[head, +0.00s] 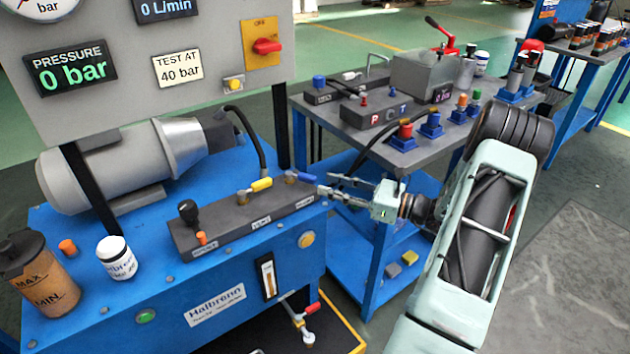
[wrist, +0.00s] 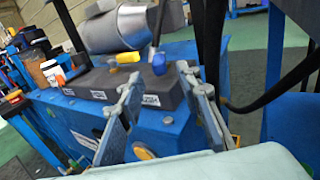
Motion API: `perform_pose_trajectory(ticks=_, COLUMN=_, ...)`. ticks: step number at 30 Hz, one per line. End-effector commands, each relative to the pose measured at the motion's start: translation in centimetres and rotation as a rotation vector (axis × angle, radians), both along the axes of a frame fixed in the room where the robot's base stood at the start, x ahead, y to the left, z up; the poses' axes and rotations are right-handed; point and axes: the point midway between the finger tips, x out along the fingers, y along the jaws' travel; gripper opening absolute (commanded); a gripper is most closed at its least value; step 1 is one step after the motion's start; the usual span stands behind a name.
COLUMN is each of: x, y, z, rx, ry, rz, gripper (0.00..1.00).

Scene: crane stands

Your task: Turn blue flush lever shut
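The blue flush lever (head: 303,178) sits at the right end of the dark grey valve block (head: 226,226) on the blue power unit. It also shows in the wrist view (wrist: 159,64), beyond the gap between my fingertips. My gripper (head: 328,186) is just right of the lever in the head view, with its fingers pointing toward the block. In the wrist view my gripper (wrist: 160,76) has its two fingers apart with nothing between them. Whether a finger touches the lever I cannot tell.
A yellow lever (head: 261,185) and a black knob (head: 188,210) are on the same block. A black hose (head: 252,140) arches behind the block. A grey motor (head: 125,165) lies behind it. A grey-topped workbench (head: 345,125) with fittings stands to the right.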

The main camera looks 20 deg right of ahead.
Motion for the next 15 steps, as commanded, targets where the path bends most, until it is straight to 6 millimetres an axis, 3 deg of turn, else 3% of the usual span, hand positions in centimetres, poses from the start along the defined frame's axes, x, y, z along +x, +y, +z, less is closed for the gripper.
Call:
perform_pose_trajectory(ticks=6, x=-2.7, y=-2.5, z=0.0, rx=0.0, ry=-0.001, rz=-0.002, gripper=0.32)
perform_pose_trajectory(ticks=15, x=-3.6, y=-3.2, z=0.0, rx=0.0, ry=0.0, rz=0.0, gripper=0.32)
